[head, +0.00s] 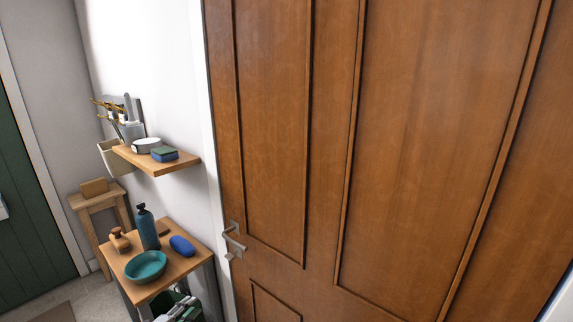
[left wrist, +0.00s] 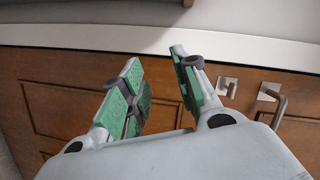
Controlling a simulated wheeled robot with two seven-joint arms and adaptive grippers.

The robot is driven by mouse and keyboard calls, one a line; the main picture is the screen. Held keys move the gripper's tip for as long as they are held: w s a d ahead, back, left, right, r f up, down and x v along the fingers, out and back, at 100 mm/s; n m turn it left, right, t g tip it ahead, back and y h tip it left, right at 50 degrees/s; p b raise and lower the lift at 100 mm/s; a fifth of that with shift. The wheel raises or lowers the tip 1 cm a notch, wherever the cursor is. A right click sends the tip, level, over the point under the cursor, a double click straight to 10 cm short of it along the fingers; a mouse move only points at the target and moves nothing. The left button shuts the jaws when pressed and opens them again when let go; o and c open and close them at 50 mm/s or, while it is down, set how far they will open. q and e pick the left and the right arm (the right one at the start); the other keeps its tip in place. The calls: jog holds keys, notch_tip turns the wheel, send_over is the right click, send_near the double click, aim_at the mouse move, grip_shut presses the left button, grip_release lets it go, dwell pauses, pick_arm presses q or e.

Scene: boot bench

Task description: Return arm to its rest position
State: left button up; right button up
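My left gripper (head: 182,309) shows low in the head view, just in front of the small wooden table and left of the door. In the left wrist view my left gripper (left wrist: 157,60) has its two green-padded fingers spread apart, with nothing between them. The brown panelled door (head: 290,130) looks shut. Its metal lever handle (head: 235,245) also shows in the left wrist view (left wrist: 272,96), to the right of the fingers and apart from them. My right gripper is in neither view.
The small table (head: 185,262) holds a teal bowl (head: 146,266), a dark teal bottle (head: 147,228), a blue oval item (head: 182,246) and a brown brush-like item (head: 120,240). A wall shelf (head: 180,166) is above it. A wooden stool (head: 83,200) stands behind, left.

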pick_arm(q)
jog(key=s+a+f+n+g+y, duration=0.1)
jog(key=s+f+n+g+y, duration=0.15)
jog(key=s+f, duration=0.55)
jog(key=s+a+f+n+g+y, duration=0.15)
jog(key=s+f+n, duration=0.3)
jog(key=f, duration=0.75)
jog(key=s+a+f+n+g+y, duration=0.1)
jog(key=s+f+n+y, duration=0.15)
jog(key=s+f, duration=0.55)
jog(key=s+d+f+n+g, duration=0.2)
jog(key=s+f, duration=0.4)
jog(key=s, duration=0.5)
jog(key=s+d+f+n+g, duration=0.2)
jog(key=s+f, duration=0.4)
jog(key=s, duration=0.6)
jog(key=s+d+f+n+g, duration=0.2)
jog(key=s+d+f+g, duration=0.2)
jog(key=s, duration=0.7)
notch_tip(320, 180, down, 2)
jog(key=shift+s+g, duration=0.25)
jog(key=shift+g, duration=0.15)
jog(key=shift+n, duration=0.25)
